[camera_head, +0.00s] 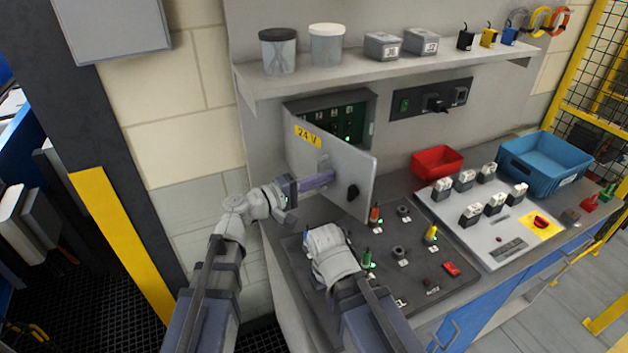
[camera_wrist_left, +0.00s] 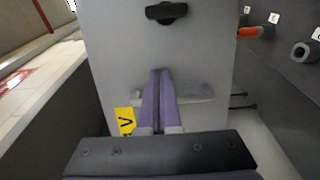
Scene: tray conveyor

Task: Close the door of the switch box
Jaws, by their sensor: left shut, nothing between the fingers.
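The switch box (camera_head: 371,109) is mounted on the back wall above the bench, with several switches and green lights inside. Its grey door (camera_head: 350,166) stands open toward me and carries a yellow 24 V label (camera_head: 307,137) and a black knob (camera_head: 352,192). My left gripper (camera_head: 328,177) is shut and empty, with its purple fingers at the door's outer face. In the left wrist view its fingertips (camera_wrist_left: 161,74) overlap the door (camera_wrist_left: 205,60) below the black knob (camera_wrist_left: 166,12); I cannot tell whether they touch. My right arm reaches over the bench, and its fingers are hidden.
The bench panel (camera_head: 385,285) below the door holds upright coloured pegs, including a green one (camera_head: 367,258) and an orange one (camera_head: 375,216). A red bin (camera_head: 437,162) and a blue bin (camera_head: 545,165) stand to the right. A shelf (camera_head: 390,65) with jars runs above.

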